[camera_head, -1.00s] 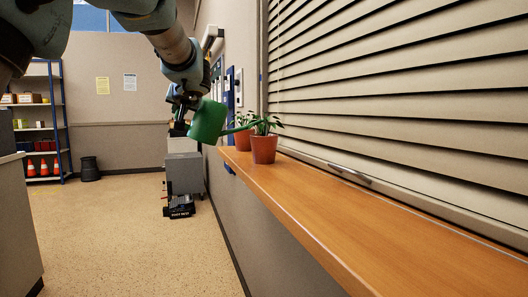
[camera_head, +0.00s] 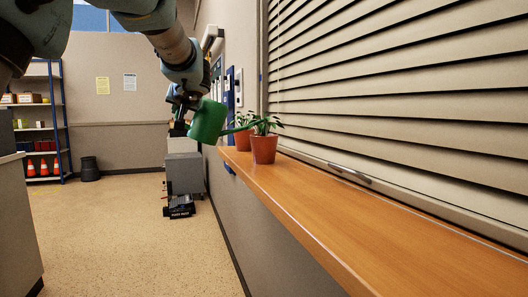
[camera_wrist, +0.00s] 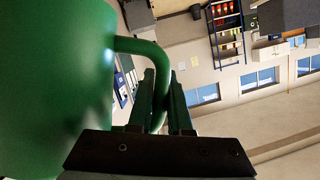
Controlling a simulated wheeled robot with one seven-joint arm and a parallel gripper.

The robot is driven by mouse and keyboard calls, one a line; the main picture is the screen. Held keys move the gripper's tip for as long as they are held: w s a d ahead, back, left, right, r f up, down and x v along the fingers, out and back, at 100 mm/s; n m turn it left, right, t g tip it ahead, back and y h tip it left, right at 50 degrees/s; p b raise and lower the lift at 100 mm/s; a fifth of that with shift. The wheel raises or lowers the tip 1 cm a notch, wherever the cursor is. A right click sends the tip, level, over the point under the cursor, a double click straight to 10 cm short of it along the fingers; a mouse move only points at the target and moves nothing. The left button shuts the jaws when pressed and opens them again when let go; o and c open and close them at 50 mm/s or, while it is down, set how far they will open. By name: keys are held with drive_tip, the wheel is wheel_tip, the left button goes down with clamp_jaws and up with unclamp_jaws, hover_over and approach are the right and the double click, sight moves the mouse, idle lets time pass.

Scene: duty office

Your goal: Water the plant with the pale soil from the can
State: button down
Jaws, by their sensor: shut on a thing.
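The green watering can (camera_head: 208,122) is held in the air at the far end of the wooden sill (camera_head: 300,205). It also fills the left of the wrist view (camera_wrist: 50,80). My gripper (camera_head: 184,103) is shut on its handle, which passes between the fingers in the wrist view (camera_wrist: 162,95). The can's spout points right, its tip by the leaves of the nearer plant in a terracotta pot (camera_head: 264,150). A second potted plant (camera_head: 243,140) stands just behind it, partly hidden. The soil colour in both pots cannot be made out, and no water is visible.
Closed blinds (camera_head: 400,90) rise along the sill's right side. The near sill is clear. A grey cabinet (camera_head: 184,172) stands on the floor beyond the can. A blue shelf rack (camera_head: 45,120) and a dark bin (camera_head: 90,169) are at the back left.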

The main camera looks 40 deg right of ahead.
drive_tip(key=shift+r, duration=0.15)
drive_tip(key=shift+r, duration=0.4)
drive_tip(key=shift+f, duration=0.1)
wheel_tip(320, 180, down, 8)
drive_tip(key=n+g+h+b, duration=0.1)
drive_tip(key=n+b, duration=0.2)
drive_tip(key=b, duration=0.5)
drive_tip(key=shift+s+d+g, duration=0.15)
drive_tip(key=shift+d+g, duration=0.1)
drive_tip(key=shift+g, duration=0.05)
